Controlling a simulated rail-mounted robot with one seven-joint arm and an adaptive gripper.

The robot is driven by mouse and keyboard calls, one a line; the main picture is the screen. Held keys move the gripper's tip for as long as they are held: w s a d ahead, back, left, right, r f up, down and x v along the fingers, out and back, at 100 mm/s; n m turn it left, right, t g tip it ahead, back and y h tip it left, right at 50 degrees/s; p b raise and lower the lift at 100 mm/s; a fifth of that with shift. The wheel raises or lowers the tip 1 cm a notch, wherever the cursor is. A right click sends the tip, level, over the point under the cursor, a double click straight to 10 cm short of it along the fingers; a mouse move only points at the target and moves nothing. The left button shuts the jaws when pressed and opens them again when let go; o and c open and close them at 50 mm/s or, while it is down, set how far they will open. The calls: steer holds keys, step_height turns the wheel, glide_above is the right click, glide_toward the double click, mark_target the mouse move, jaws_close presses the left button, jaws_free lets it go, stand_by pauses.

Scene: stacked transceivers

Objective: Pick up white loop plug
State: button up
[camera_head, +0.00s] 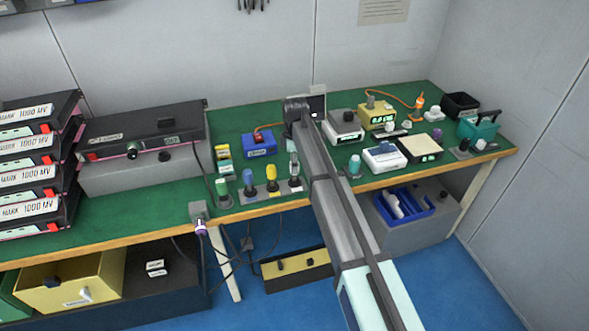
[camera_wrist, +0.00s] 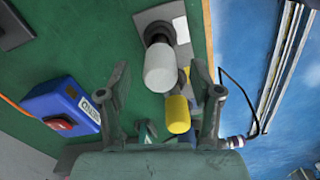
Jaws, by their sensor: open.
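The white plug (camera_wrist: 159,68) is a white rounded cylinder with a dark base, standing on a grey plate (camera_wrist: 158,14) in the wrist view. It also shows just left of my arm in the head view (camera_head: 294,168). My gripper (camera_wrist: 160,66) is open, with one finger on either side of the white plug as the wrist view sees it. I cannot tell how far the fingertips are above it. Nothing is held.
A yellow plug (camera_wrist: 178,114) stands close to the white plug, near the right finger. A blue box (camera_wrist: 62,108) lies to the left. The green table's edge (camera_wrist: 208,35) is close on the right.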

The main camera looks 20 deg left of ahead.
steer(key=shift+f+p, duration=0.65)
steer(key=shift+f, duration=1.35)
jaws_close()
steer(key=shift+r, duration=0.1)
step_height(320, 180, up, 20)
steer(key=b, duration=0.4)
steer(key=shift+b, duration=0.35)
